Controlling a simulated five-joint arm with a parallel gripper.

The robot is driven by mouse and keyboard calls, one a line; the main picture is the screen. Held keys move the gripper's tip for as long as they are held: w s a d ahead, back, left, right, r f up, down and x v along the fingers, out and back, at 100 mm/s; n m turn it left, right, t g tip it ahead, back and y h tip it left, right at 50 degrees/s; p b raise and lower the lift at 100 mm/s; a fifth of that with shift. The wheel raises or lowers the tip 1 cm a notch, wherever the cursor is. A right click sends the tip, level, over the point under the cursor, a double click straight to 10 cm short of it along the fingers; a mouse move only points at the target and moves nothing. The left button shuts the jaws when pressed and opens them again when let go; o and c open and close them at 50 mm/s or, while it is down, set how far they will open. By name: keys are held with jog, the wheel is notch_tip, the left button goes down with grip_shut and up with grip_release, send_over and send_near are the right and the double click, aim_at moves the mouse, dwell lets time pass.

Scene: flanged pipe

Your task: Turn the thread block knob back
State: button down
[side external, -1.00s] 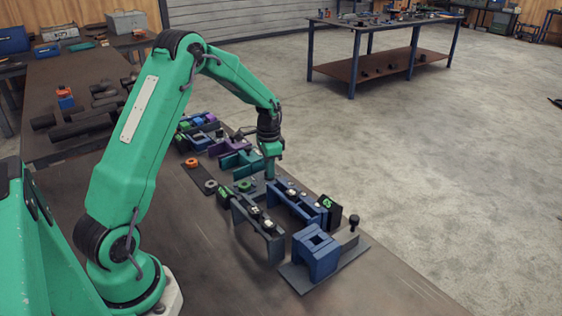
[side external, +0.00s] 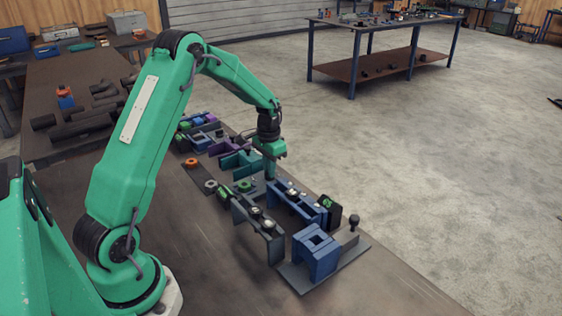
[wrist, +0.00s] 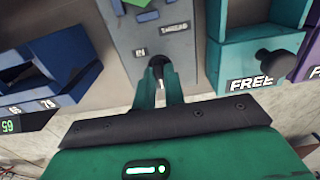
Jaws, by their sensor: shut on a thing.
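In the wrist view, the thread block (wrist: 195,65) is a grey block with a "THREAD" label and a small "IN" label. Its dark knob (wrist: 157,62) sits between the two green fingers of my gripper (wrist: 161,84). The gripper is shut on this knob, and the fingers hide part of it. In the side view my gripper (side external: 270,174) points down among the row of blocks, and the knob is too small and hidden to make out.
A teal block (wrist: 227,57) with a black knob (wrist: 277,63) and "FREE" label stands to the right in the wrist view, with a purple block (wrist: 314,58) beyond. A blue block (wrist: 60,60) is at left. In the side view, a blue block (side external: 315,255) stands nearer the camera.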

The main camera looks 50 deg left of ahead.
jog(key=c, duration=1.5)
grip_release()
jog(key=shift+r, duration=0.1)
jog(key=shift+r, duration=3.85)
